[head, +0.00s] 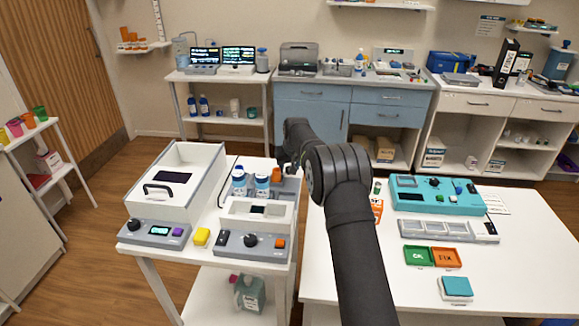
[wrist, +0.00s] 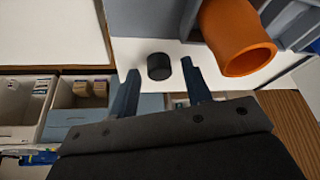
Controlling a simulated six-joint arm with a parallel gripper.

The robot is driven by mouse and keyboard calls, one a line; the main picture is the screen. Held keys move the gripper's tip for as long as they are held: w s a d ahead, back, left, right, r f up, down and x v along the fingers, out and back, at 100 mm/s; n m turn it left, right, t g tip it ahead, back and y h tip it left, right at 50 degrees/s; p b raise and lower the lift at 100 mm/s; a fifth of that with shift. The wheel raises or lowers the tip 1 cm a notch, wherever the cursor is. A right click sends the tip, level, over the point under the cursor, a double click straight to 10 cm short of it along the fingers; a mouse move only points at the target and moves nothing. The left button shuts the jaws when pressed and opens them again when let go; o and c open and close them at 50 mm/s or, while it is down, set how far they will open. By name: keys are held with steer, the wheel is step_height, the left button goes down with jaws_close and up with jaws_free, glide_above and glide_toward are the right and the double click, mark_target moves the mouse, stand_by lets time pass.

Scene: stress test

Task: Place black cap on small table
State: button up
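A small black cap (wrist: 159,66) stands on a white surface in the wrist view. It lies between my gripper's two fingertips as seen in the picture, with a gap on each side. My gripper (wrist: 160,70) is open and holds nothing. In the head view my gripper (head: 288,160) is over the back right of the small white table (head: 190,254), mostly hidden by my own arm. I cannot make out the cap in the head view.
An orange cylinder (wrist: 235,45) is close to the right fingertip. A larger white table (head: 400,285) at right holds a teal device (head: 437,196) and has free room in front.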

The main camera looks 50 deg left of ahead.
steer(key=v, duration=1.2)
steer(key=shift+r, duration=0.15)
steer(key=x, duration=1.1)
steer(key=shift+a+f, duration=0.15)
steer(key=shift+f, duration=0.2)
steer(key=shift+w+a, duration=0.15)
steer(key=shift+r, duration=1.85)
steer(key=shift+f, duration=0.1)
